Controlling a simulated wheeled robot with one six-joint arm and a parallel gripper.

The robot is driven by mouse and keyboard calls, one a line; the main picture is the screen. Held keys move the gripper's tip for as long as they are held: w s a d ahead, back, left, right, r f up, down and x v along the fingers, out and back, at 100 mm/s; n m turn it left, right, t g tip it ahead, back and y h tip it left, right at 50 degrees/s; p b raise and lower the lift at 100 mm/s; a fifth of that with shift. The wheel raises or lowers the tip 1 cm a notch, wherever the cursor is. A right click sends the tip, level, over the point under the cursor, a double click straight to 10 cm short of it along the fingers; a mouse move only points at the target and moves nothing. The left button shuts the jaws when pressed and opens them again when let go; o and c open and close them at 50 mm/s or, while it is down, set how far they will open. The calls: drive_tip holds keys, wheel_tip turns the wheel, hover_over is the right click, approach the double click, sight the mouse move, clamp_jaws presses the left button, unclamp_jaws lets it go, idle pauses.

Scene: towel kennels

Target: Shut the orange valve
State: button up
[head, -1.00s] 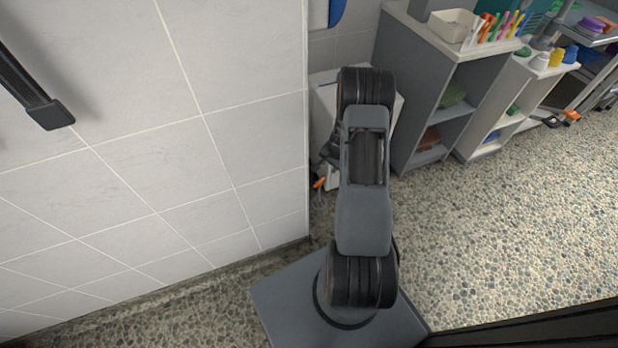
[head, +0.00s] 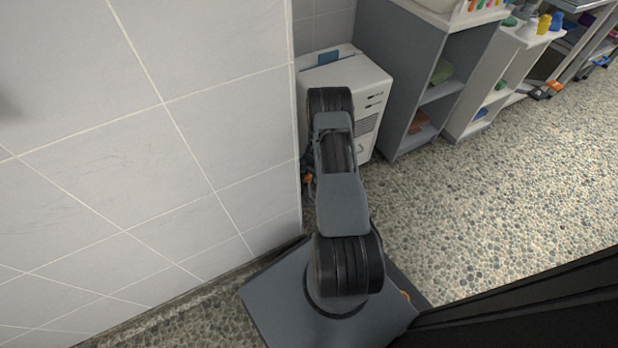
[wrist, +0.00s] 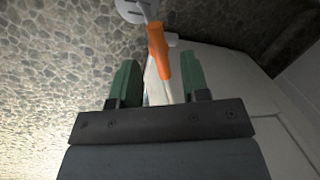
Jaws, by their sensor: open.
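The orange valve handle (wrist: 160,58) shows in the wrist view as a short bar, just ahead of and partly between my fingertips. A thin grey metal piece joins its far end, near a round grey slotted disc (wrist: 136,9) on the pebbled floor. My gripper (wrist: 157,72) is open, one green finger on each side, with a pale strip visible between them. I cannot tell whether a finger touches the handle. In the head view a small orange spot (head: 308,180) shows beside the wall corner; my arm hides most of that area.
A white boxy unit (head: 375,98) stands behind my arm, close to the tiled wall (head: 120,150) on the left. Grey shelving (head: 388,85) stands to its right. The pebbled floor (head: 500,190) on the right is clear.

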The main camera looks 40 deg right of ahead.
sight(309, 177)
drive_tip(key=shift+w+f+b, duration=0.25)
drive_tip(key=shift+f+b, duration=0.05)
drive_tip(key=shift+f, duration=0.8)
clamp_jaws()
